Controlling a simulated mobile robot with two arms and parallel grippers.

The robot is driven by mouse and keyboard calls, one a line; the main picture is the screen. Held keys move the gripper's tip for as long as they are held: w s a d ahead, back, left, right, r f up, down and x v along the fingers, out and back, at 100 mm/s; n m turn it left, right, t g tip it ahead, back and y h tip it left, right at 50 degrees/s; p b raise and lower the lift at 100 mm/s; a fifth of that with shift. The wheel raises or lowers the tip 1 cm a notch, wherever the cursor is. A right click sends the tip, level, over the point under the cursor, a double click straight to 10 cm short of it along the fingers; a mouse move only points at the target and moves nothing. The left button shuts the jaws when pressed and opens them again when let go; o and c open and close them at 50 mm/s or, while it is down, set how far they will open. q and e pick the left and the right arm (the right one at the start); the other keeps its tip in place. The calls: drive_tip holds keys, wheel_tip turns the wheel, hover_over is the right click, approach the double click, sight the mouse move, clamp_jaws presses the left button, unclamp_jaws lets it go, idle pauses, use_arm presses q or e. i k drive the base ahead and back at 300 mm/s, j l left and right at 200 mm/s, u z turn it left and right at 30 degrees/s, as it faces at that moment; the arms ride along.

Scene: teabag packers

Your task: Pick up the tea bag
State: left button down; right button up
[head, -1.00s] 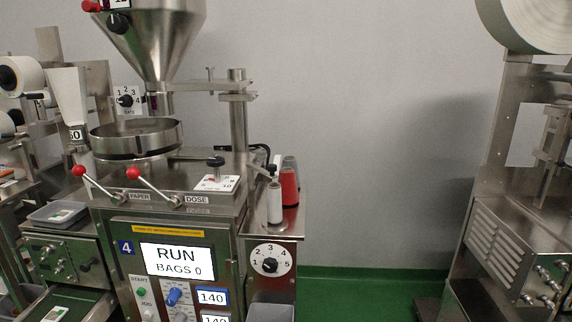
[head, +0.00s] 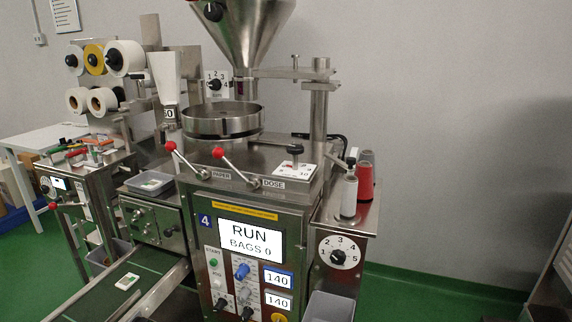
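A small white tea bag with a green mark (head: 127,281) lies flat on the dark conveyor belt (head: 98,300) at the lower left of the head view. The belt runs out from the left side of the packing machine (head: 240,200), whose screen reads RUN, BAGS 0. A grey tray (head: 150,182) on the machine's left shelf holds something small and pale, which I cannot make out clearly. Neither of my grippers shows in the view.
A second station with paper rolls (head: 124,58) stands at the left, with a white table (head: 40,138) behind it. A grey bin (head: 330,306) is at the machine's lower right. Green floor (head: 40,262) shows at the left and right.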

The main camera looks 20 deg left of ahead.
sight(128, 280)
drive_tip(key=u, duration=1.3)
